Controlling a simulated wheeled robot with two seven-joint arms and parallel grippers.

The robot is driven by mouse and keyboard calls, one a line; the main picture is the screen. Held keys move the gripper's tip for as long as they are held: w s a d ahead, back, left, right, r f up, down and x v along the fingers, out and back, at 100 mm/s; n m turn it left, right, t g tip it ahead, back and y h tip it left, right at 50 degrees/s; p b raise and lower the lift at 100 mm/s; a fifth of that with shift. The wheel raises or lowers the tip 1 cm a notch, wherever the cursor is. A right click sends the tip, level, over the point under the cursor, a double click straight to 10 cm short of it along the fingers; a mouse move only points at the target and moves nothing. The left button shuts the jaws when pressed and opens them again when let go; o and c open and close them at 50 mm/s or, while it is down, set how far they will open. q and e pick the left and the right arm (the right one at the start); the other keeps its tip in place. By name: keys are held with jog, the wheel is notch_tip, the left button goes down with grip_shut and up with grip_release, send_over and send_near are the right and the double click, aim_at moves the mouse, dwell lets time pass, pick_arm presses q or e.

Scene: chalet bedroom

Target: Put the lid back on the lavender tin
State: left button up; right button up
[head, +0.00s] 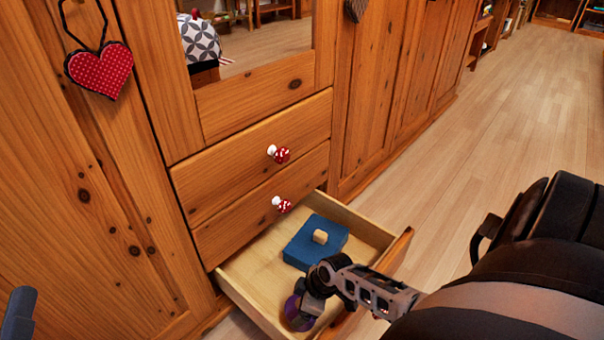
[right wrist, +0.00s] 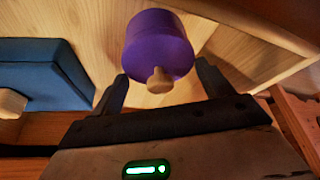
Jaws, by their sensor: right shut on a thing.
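A round purple piece with a wooden knob (right wrist: 158,38) is between the fingers of my right gripper (right wrist: 163,84) in the right wrist view. I cannot tell whether it is the lid alone or a lidded tin. In the head view the purple piece (head: 297,315) shows partly, low in the open drawer's front corner, behind my right gripper (head: 308,295). The gripper is shut on it. Whether it touches the drawer floor is unclear. A dark grey tip of my left gripper (head: 18,315) shows at the lower left edge; its jaws cannot be judged.
The open wooden drawer (head: 365,219) also holds a blue square box with a wooden knob (head: 316,243), beside the purple piece. Two closed drawers with red-and-white knobs (head: 279,154) are above. The drawer front stands close to my right arm. Clear floor (head: 450,150) lies right.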

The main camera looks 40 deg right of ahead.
jog(key=shift+f, duration=0.1)
dwell(0.8)
jog(key=o, duration=0.9)
jog(key=shift+o, duration=0.2)
